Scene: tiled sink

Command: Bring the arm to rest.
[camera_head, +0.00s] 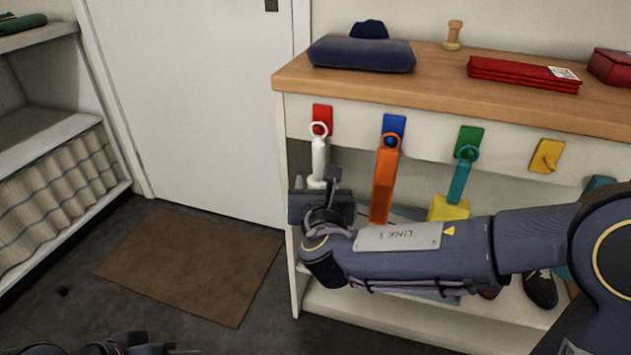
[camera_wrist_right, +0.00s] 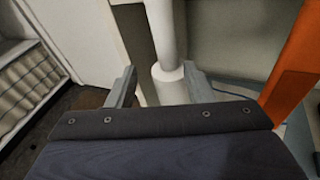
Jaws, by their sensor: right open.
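My right arm (camera_head: 420,250) reaches in from the right, across the front of the shelf unit. Its gripper (camera_head: 328,190) is just below and in front of a white hanging item (camera_head: 318,158), whose ring is on the red hook. In the right wrist view the two fingers (camera_wrist_right: 158,85) are apart, and the white item's lower end (camera_wrist_right: 168,82) shows between them. No clear grip on it shows. Part of my left gripper (camera_head: 135,346) shows at the bottom left edge; its fingers are not clear.
An orange item (camera_head: 384,185) hangs from the blue hook (camera_head: 394,125), close right of the gripper. A teal item (camera_head: 460,180) hangs from the green hook (camera_head: 468,138). The yellow hook (camera_head: 547,155) is empty.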

